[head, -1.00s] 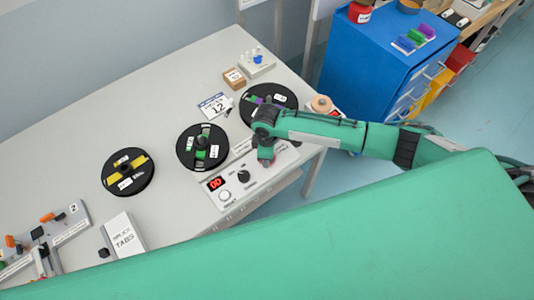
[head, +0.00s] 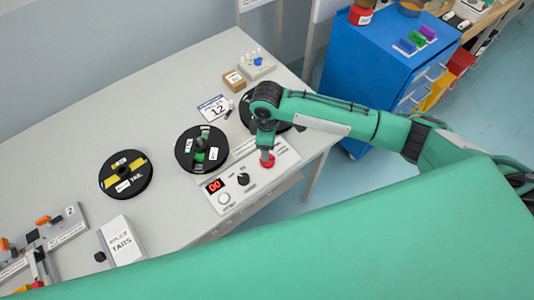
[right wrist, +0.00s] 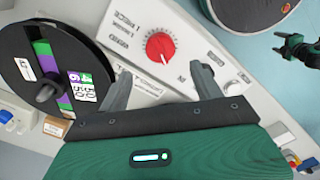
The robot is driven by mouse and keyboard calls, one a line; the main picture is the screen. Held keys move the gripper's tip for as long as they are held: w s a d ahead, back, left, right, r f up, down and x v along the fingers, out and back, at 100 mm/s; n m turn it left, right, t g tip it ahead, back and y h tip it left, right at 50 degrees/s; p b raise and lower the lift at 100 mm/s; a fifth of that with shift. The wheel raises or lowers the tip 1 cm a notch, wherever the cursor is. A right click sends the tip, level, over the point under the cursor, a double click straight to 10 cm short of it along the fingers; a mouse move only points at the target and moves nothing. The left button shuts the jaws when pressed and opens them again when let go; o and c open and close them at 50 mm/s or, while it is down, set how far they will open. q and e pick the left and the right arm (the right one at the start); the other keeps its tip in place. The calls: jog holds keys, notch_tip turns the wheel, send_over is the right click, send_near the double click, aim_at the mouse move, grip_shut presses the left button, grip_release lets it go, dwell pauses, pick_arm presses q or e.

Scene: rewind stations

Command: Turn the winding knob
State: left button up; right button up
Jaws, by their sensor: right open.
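The red winding knob (head: 267,162) sits at the right end of the white control panel (head: 226,199). In the right wrist view the red knob (right wrist: 160,47) shows whole, with a pale pointer mark on it. My right gripper (head: 265,146) points down over the knob in the head view. In the right wrist view its two fingers (right wrist: 160,71) are spread, and the knob lies just beyond the tips with nothing gripped. I cannot tell the exact height gap.
A middle reel (head: 201,149) and a yellow-banded reel (head: 126,175) stand on the grey table. Another black reel (right wrist: 50,72) lies beside the panel, partly behind my arm in the head view. A black knob (head: 243,179) and a 00 display (head: 215,185) are on the panel.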

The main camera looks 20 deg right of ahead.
notch_tip(320, 180, up, 6)
jog(key=shift+f+b, duration=0.15)
jog(key=shift+b, duration=0.25)
